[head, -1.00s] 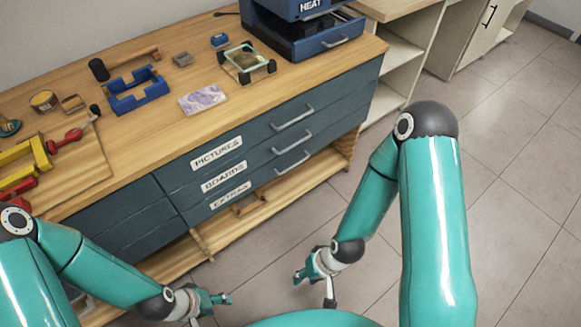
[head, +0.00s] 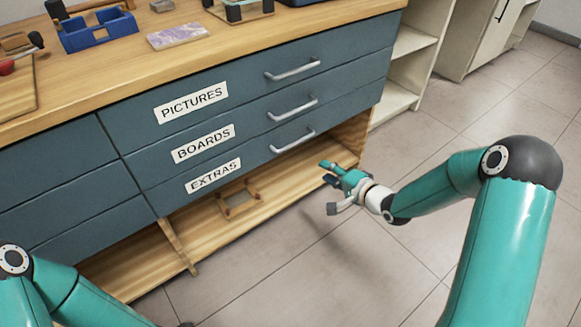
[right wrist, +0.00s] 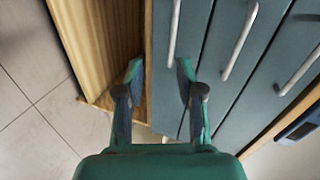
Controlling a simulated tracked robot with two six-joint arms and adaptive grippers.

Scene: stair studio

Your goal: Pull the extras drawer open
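The extras drawer (head: 232,178) is the lowest of three labelled dark blue-grey drawers and is closed, its front flush with the others. Its silver bar handle (head: 293,141) is at the right of its front; in the right wrist view the handle (right wrist: 174,30) is the leftmost bar, beyond the fingertips. My right gripper (head: 331,187) is open and empty, to the right of and below that handle in the head view, apart from it. In the right wrist view its two fingers (right wrist: 161,78) are spread, with the drawer unit's edge between them. My left gripper is out of frame.
The pictures drawer (head: 235,92) and boards drawer (head: 245,130) are closed above. An open wooden shelf (head: 275,188) lies below, with a small wooden frame (head: 238,204) on it. The tiled floor (head: 310,270) before the unit is clear.

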